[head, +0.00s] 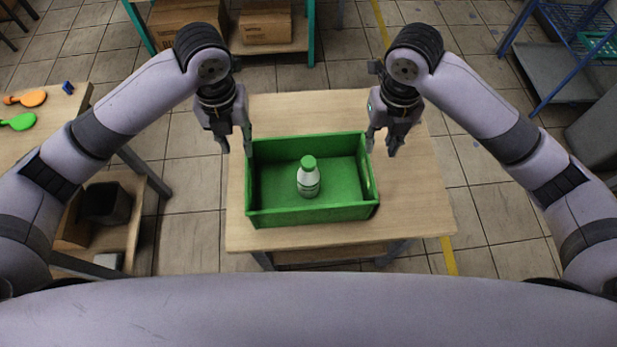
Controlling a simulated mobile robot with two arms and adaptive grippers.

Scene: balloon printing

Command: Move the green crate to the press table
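The green crate (312,214) stands on a light wooden table (420,200) in front of me, with a white bottle with a green cap (309,180) upright inside it. My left gripper (236,146) is at the crate's left end, with its fingers spread near the far left corner. My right gripper (381,146) is at the crate's right end, with its fingers apart near the far right corner. Whether any finger touches the crate walls I cannot tell. Which table is the press table I cannot tell.
Another wooden table (50,98) at the left holds an orange paddle-shaped item (33,98) and a green one (22,121). A green-framed shelf with cardboard boxes (265,22) stands at the back. A blue rack (560,60) stands at the right. Tiled floor is clear between them.

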